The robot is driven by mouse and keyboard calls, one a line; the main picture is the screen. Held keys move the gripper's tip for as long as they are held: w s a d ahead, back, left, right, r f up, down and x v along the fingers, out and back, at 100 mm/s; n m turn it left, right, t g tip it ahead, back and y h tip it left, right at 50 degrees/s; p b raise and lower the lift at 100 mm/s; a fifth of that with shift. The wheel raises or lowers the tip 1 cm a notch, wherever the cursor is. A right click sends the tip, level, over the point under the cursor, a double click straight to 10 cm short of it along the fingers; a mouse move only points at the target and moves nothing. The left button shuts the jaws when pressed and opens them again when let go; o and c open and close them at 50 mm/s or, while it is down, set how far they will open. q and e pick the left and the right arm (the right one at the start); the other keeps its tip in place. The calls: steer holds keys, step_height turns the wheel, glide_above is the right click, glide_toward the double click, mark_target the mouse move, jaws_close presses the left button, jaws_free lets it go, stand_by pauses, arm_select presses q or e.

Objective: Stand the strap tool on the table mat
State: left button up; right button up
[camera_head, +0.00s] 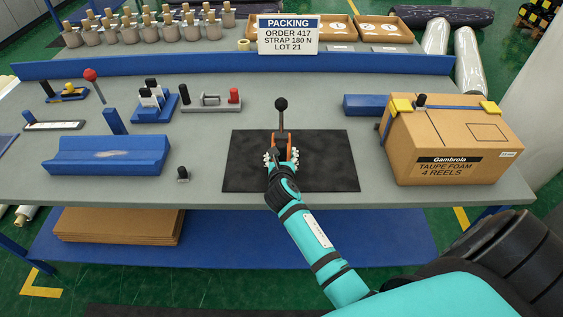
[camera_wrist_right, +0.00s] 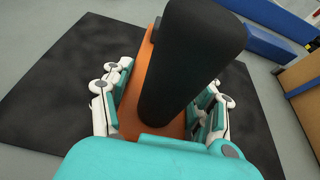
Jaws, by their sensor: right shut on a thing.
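The strap tool (camera_head: 281,120) has an orange body and a dark upright lever with a round knob. It is over the black table mat (camera_head: 335,165), near the mat's middle. My right gripper (camera_head: 281,158) is shut on it, with fingers on both sides of the orange body. In the right wrist view the strap tool's thick black handle (camera_wrist_right: 192,60) rises between the fingers (camera_wrist_right: 165,100), and the mat (camera_wrist_right: 50,90) lies below. The tool looks roughly upright. Its underside is hidden, so I cannot tell whether it touches the mat. My left gripper is not in view.
A cardboard box (camera_head: 450,140) stands right of the mat. A blue cradle (camera_head: 108,155) and a small dark-knobbed piece (camera_head: 183,174) lie to the left. Small tool holders (camera_head: 210,104) and a blue rail (camera_head: 220,67) are behind. The mat's surface around the tool is clear.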

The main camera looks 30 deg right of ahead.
steer(key=shift+w+d+r, duration=0.15)
steer(key=shift+w+d, duration=0.1)
steer(key=shift+w, duration=0.15)
steer(key=shift+f, duration=1.75)
steer(key=shift+f+b, duration=0.15)
steer(key=shift+b, duration=0.15)
steer(key=o, duration=1.7)
steer(key=shift+s+f, duration=0.1)
steer(key=shift+s, duration=0.05)
steer(key=v, duration=1.2)
